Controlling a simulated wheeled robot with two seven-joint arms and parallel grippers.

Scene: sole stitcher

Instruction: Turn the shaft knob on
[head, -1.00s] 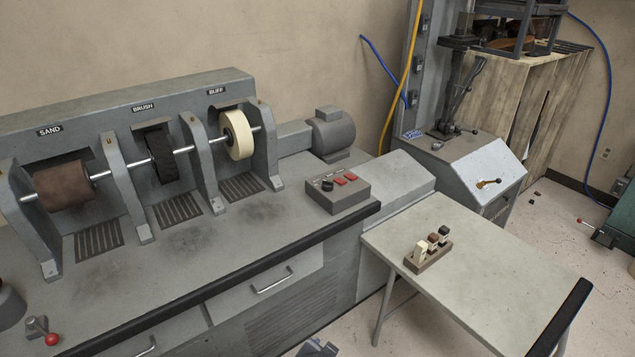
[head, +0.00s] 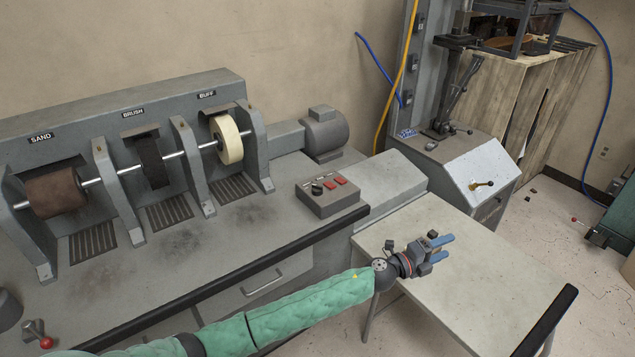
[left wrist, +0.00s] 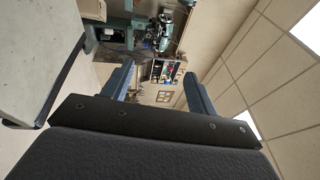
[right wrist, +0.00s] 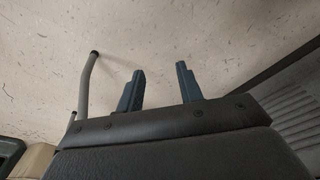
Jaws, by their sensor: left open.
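The black shaft knob (head: 317,188) sits on the left part of a grey control box (head: 331,197) on the machine bench, beside two red buttons (head: 335,182). Its exact setting is too small to tell. My left gripper (head: 447,244) is open and empty above the side table, to the right of and nearer than the control box. Its two blue fingers point right, away from the knob, and stand apart in the left wrist view (left wrist: 157,88). My right gripper is outside the head view; its fingers are apart and empty in the right wrist view (right wrist: 160,85), with floor beyond them.
The shaft carries a sanding drum (head: 56,193), a brush wheel (head: 152,162) and a buffing wheel (head: 227,139) to the left of the box. A motor (head: 325,133) stands behind it. The side table (head: 480,285) is right of the bench. My left arm crosses the bench front.

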